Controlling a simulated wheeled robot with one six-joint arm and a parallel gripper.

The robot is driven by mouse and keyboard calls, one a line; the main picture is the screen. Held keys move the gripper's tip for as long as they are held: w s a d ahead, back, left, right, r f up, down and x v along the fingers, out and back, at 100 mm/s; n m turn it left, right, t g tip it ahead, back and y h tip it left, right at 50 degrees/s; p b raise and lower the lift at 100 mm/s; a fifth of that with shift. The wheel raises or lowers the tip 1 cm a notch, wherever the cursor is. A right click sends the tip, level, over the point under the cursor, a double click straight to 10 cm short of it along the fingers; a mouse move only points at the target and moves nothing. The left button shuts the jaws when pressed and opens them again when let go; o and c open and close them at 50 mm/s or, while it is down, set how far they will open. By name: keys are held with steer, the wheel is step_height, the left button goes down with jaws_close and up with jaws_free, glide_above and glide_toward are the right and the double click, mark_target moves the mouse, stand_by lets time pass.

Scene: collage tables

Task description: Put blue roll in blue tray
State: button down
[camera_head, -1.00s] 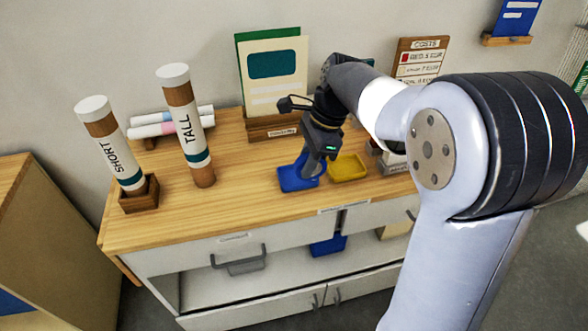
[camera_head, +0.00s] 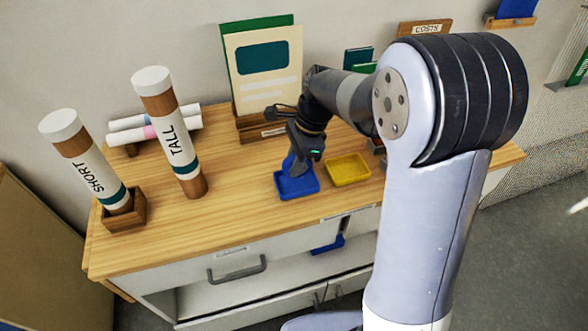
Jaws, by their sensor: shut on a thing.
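The blue tray (camera_head: 303,188) lies on the wooden tabletop, just left of the yellow tray. My gripper (camera_head: 296,168) points down right over the blue tray, with its fingertips low at the tray. It is shut on the blue roll (camera_head: 288,163), of which only a small blue part shows beside the fingers. The fingers hide the rest of the roll. I cannot tell whether the roll touches the tray floor.
A yellow tray (camera_head: 348,169) sits close on the right. The TALL tube (camera_head: 176,140) stands on the left, and the SHORT tube (camera_head: 88,168) leans in a wooden holder. A folder stand (camera_head: 262,130) is behind. Bare tabletop lies left of the blue tray.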

steer(key=shift+f, duration=1.5)
steer(key=shift+f, duration=0.15)
steer(key=c, duration=1.3)
jaws_free()
steer(key=v, duration=1.2)
steer(key=shift+w, duration=0.1)
